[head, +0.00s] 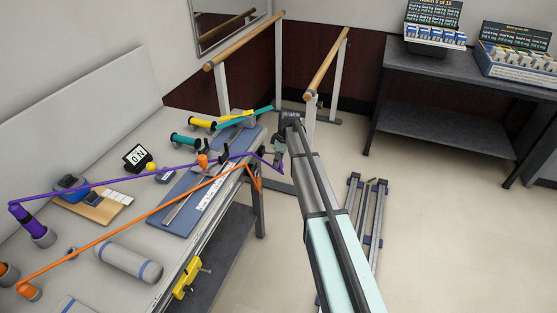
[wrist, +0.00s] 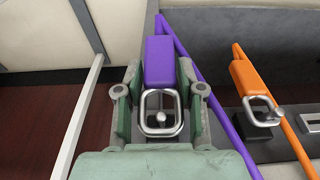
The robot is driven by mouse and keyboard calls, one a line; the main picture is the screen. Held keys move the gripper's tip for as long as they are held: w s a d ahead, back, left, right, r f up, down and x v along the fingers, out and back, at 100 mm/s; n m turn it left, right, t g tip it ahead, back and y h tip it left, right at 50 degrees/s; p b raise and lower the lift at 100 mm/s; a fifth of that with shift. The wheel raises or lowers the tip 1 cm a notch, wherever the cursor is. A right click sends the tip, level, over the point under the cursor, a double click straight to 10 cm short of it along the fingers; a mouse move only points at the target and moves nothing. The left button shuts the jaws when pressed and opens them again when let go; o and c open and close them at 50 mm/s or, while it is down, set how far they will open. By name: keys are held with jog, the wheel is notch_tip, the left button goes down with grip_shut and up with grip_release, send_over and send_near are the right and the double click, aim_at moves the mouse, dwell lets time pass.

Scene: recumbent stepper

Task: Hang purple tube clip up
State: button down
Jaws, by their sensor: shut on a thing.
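The purple tube clip (wrist: 160,62) is a purple block with a square metal ring (wrist: 160,112), seen in the wrist view between the fingers of my gripper (wrist: 160,75). My gripper is shut on it. In the head view my gripper (head: 281,147) is just off the right end of the padded table. The purple tube (head: 135,177) runs from a purple post (head: 33,225) at the left across the table to a sharp bend at my gripper. The clip itself is largely hidden there.
An orange tube (head: 130,229) runs alongside; its orange clip (wrist: 246,82) and ring are right of my gripper in the wrist view. Wooden parallel bars (head: 327,64) stand behind. A blue board (head: 205,190) and yellow clamp (head: 187,277) are at the table.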

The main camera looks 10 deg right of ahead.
jog(key=shift+w+a, duration=0.15)
jog(key=shift+w+a+f, duration=0.15)
jog(key=shift+w+a, duration=0.35)
jog(key=shift+a, duration=0.35)
jog(key=shift+w+a+f, duration=0.1)
jog(key=shift+a, duration=0.05)
dwell(0.4)
jog(key=shift+w+a+f, duration=0.2)
jog(key=shift+a+f, duration=0.05)
jog(key=shift+a, duration=0.05)
jog(key=shift+a+f, duration=0.1)
jog(key=shift+f, duration=0.1)
dwell(0.8)
dwell(0.7)
jog(key=shift+c, duration=1.5)
grip_release()
jog(key=shift+r, duration=0.1)
